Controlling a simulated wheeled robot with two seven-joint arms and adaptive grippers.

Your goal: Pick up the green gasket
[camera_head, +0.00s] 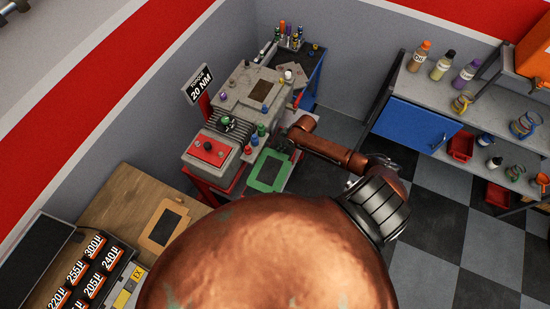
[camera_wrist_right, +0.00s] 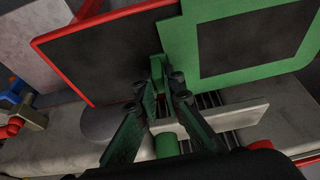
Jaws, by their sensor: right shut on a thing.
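The green gasket (camera_head: 262,187) is a flat rectangular frame with a large opening, beside the engine block in the head view. It fills the upper right of the right wrist view (camera_wrist_right: 183,45). My right gripper (camera_head: 291,154) reaches in from the right to the gasket's upper right side. In the right wrist view its fingers (camera_wrist_right: 164,92) are closed on the gasket's near left corner, where a small green part shows between them. My left gripper is not in view.
A grey machine with a red-topped box (camera_head: 208,150) stands left of the gasket. A dark red-rimmed panel (camera_wrist_right: 85,60) lies close to the fingers. A wooden bench (camera_head: 125,200) holds a tan gasket (camera_head: 162,240). Shelves with bottles (camera_head: 440,65) stand at right; checkered floor is open there.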

